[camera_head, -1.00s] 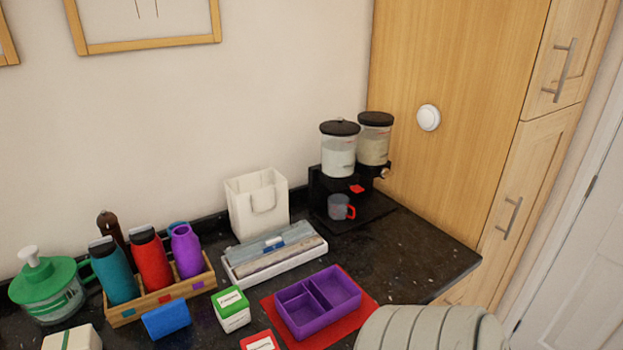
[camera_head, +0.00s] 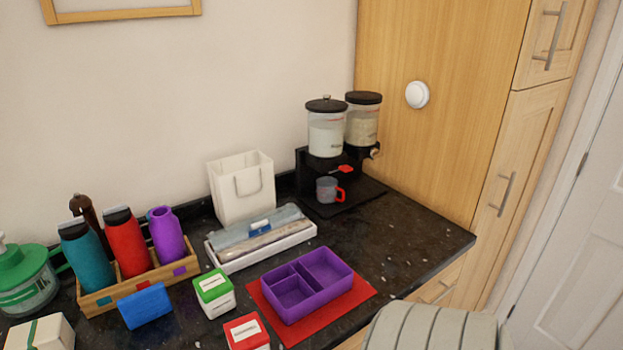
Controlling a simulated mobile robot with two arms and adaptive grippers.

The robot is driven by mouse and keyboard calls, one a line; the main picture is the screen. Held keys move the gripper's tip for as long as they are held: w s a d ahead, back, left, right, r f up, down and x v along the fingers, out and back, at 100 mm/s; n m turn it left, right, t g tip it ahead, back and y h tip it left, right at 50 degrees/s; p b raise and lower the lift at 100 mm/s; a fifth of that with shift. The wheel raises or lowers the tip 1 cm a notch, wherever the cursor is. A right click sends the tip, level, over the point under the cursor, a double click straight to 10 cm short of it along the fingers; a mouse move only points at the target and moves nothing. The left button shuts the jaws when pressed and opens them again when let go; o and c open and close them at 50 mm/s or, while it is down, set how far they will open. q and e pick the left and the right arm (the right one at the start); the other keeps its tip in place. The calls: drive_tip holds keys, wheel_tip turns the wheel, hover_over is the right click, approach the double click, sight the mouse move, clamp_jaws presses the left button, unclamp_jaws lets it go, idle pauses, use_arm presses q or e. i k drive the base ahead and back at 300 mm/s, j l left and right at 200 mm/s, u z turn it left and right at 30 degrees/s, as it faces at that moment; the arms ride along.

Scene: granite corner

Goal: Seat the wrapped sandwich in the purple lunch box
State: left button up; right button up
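The purple lunch box (camera_head: 347,292) stands open on a red mat (camera_head: 364,293) near the counter's front edge. It is split by dividers into compartments, and they look empty. I cannot clearly identify the wrapped sandwich. A white block with a green band (camera_head: 40,334) at the lower left, partly cut off by the picture edge, may be it. Neither of my grippers is in view.
A green-lidded box (camera_head: 214,293), a red-topped box (camera_head: 246,332) and a blue block (camera_head: 146,306) stand left of the mat. Behind are a bottle crate (camera_head: 98,304), a white tray (camera_head: 232,267), a paper bag (camera_head: 241,188) and a dispenser (camera_head: 325,137). Dark counter (camera_head: 411,240) right of the lunch box is clear.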

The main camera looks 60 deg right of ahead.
sight(295, 289)
drive_tip(key=l+z, duration=0.1)
drive_tip(key=z, duration=0.35)
drive_tip(key=i+z, duration=0.15)
drive_tip(key=z, duration=0.3)
drive_tip(key=i+l+z, duration=0.1)
drive_tip(key=z, duration=0.4)
drive_tip(key=i+z, duration=0.1)
drive_tip(key=z, duration=0.35)
drive_tip(key=u, duration=1.85)
